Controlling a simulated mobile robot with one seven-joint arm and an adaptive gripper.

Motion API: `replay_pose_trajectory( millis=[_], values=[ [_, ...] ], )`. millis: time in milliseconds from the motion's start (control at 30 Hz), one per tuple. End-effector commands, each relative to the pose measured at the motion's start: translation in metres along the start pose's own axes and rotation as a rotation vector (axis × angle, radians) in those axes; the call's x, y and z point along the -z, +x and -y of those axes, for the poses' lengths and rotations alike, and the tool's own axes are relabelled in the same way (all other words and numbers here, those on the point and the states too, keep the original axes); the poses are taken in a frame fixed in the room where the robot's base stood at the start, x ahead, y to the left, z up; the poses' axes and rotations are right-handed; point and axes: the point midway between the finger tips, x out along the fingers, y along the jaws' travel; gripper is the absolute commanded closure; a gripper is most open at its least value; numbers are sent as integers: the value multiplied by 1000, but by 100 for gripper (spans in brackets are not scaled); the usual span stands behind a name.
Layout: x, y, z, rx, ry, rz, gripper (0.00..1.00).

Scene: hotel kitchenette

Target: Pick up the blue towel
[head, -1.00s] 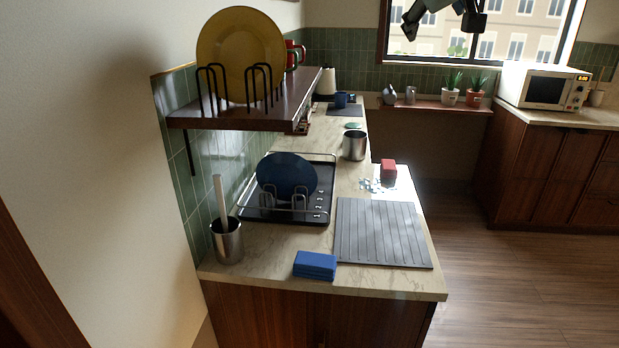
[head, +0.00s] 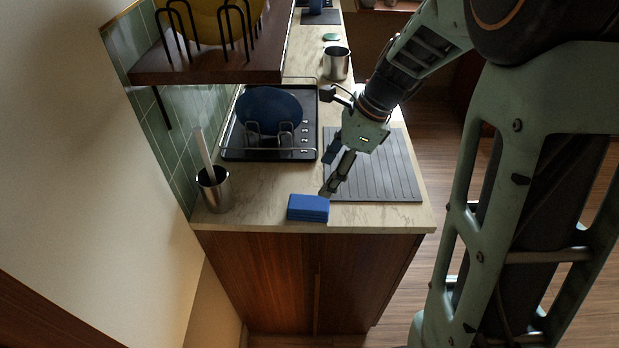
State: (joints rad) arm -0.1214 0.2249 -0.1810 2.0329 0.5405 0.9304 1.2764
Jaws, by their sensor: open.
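The blue towel (head: 308,208) is a small folded stack lying flat near the front edge of the counter. My gripper (head: 330,176) is open and reaches in from the right, above and just behind the towel's right end. One dark finger appears close to the towel's back right corner; I cannot tell whether it touches. Nothing shows between the fingers.
A grey ribbed mat (head: 385,180) lies right of the towel, partly behind my arm. A metal cup with a white handle (head: 213,188) stands left. A black rack with a dark blue plate (head: 268,110) is behind. A shelf (head: 210,68) overhangs the back left. Bare counter (head: 258,190) lies left of the towel.

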Motion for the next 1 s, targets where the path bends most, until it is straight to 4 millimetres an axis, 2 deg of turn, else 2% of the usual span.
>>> replay_pose_trajectory(
  millis=[300,567,800,1000],
  values=[
    [-1,47,-4,-10,25,8,38],
    [-2,68,-7,-9,23,7,38],
    [-3,102,-12,-8,23,6,38],
    [-3,110,-11,-6,21,6,38]
  ],
)
